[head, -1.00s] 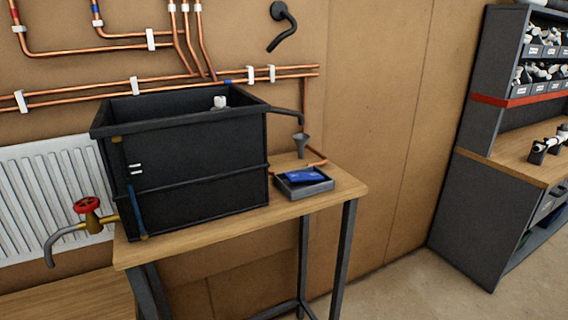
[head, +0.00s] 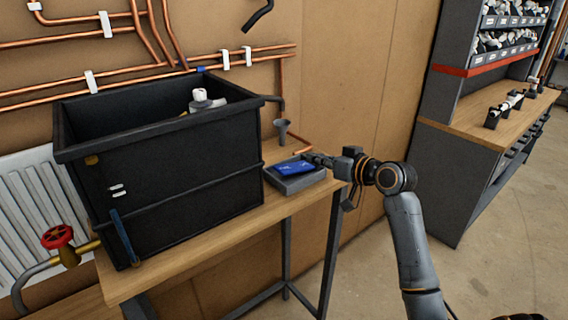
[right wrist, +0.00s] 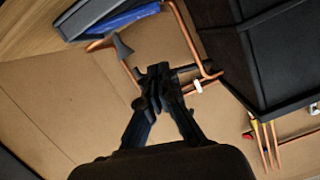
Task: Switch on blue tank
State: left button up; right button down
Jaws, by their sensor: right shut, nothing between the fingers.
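A large black open-topped tank (head: 170,178) stands on the wooden bench, with a narrow blue strip (head: 122,236) on its front. It also shows at the right of the right wrist view (right wrist: 280,50). A flat blue object (head: 295,168) lies in a small grey tray (head: 300,183) to the right of the tank. A red-wheeled valve (head: 57,237) sits on a brass pipe at the tank's left. My right gripper (head: 311,158) is shut and empty, beside the tray in the head view; its fingers meet in the right wrist view (right wrist: 158,78). My left gripper is out of view.
A grey funnel (head: 282,130) stands behind the tray, under the tank's outlet spout. Copper pipes (head: 140,75) run along the brown wall. A white radiator (head: 35,195) is behind the valve. A grey workbench (head: 465,170) with shelves stands at the right, with open floor before it.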

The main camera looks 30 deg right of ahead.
jog(key=p, duration=0.5)
send_over(289, 171)
jog(key=shift+w+d+f, duration=0.1)
jog(key=shift+d+f, duration=0.05)
jog(key=shift+f, duration=0.4)
jog(key=shift+w+d+f, duration=0.1)
jog(key=shift+d+f, duration=0.05)
jog(key=shift+f, duration=0.4)
jog(key=f, duration=0.2)
jog(key=f+p, duration=0.1)
jog(key=shift+s+a, duration=0.2)
jog(key=shift+a, duration=0.05)
jog(key=shift+s+a+f, duration=0.1)
jog(key=shift+s+f, duration=0.05)
jog(key=shift+f, duration=0.45)
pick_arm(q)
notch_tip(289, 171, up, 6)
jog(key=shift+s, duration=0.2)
